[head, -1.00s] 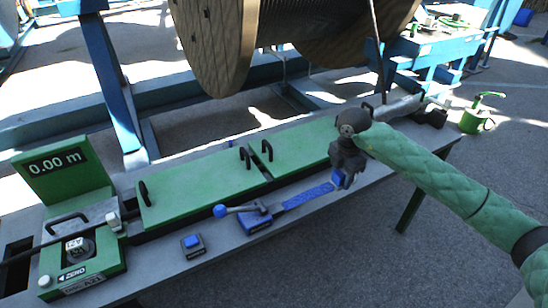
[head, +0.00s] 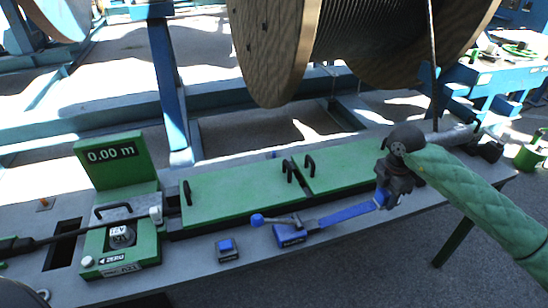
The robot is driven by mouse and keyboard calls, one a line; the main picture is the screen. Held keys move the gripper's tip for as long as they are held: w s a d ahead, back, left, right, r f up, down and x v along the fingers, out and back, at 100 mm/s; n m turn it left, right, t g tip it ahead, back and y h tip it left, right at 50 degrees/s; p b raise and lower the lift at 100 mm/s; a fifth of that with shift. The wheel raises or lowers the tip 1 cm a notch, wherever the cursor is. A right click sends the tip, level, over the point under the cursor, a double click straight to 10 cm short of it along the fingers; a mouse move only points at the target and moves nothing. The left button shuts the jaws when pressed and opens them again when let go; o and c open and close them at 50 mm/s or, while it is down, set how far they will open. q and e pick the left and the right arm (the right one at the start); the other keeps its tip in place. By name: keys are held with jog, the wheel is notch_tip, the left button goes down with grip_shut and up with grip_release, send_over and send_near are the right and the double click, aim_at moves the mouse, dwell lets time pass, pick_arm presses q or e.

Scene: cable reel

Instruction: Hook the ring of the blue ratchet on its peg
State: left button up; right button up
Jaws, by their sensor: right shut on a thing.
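The blue ratchet (head: 290,234) lies on the grey bench, in front of the green lids. Its lever ends in a blue ball (head: 257,220) on the left. Its blue strap (head: 345,214) runs right and slightly back to my right gripper (head: 382,197). My right gripper points down and is shut on the blue end piece of the strap, near the front edge of the bench. The ring itself is too small and covered to make out. I cannot make out the peg. My left gripper is not in view.
Two green lids with black handles (head: 240,192) lie behind the ratchet. A small blue-topped block (head: 228,249) sits to its left. A green meter (head: 117,206) reading 0.00 m stands farther left. A large wooden reel (head: 275,45) is behind the bench.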

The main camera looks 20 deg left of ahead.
jog(key=shift+r+p, duration=0.7)
jog(key=shift+r, duration=1.7)
jog(key=shift+w+a+f+n+b, duration=0.1)
jog(key=shift+w+a+n+b, duration=0.25)
jog(key=shift+a, duration=0.25)
jog(key=shift+w+a+n+b, duration=1.8)
jog(key=shift+w+a, duration=0.5)
jog(key=shift+a, duration=1.65)
jog(key=shift+w+a+n+b, duration=1.75)
jog(key=shift+w+a, duration=0.5)
jog(key=shift+a, duration=1.65)
jog(key=shift+w+a+n+b, duration=1.6)
jog(key=shift+w+a+b, duration=0.55)
jog(key=shift+a, duration=1.8)
jog(key=w+a+n+b, duration=0.1)
jog(key=w+a+n, duration=0.6)
jog(key=a, duration=0.8)
jog(key=shift+w+a, duration=0.15)
jog(key=shift+w, duration=0.95)
